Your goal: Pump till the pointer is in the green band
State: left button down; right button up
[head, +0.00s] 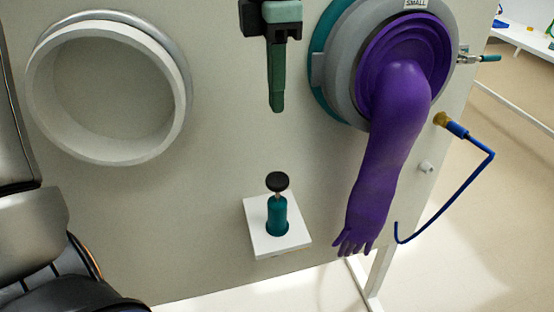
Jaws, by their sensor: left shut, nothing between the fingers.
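The pump is a teal cylinder (277,217) with a black round knob (277,181) on a thin stem. It stands on a white square plate (262,243) at the lower middle of the panel. My left gripper (277,108) has green fingers pointing down. They are shut with nothing between them, above the knob in the picture and apart from it. A purple glove (392,150) hangs from the port ring (340,75) at the right, labelled SMALL. No gauge, pointer or green band shows in this view. My right gripper is not in view.
An empty white port ring (50,115) is on the panel (220,140) at the left. A brass fitting with a blue hose (475,178) sticks out at the right edge. The panel between the left ring and the pump is clear. A bench (525,38) stands at the far right.

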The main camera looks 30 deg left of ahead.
aim_at(276, 177)
pick_arm(q)
notch_tip(276, 177, down, 14)
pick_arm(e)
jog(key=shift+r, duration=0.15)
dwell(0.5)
pick_arm(q)
jog(key=shift+f, duration=0.1)
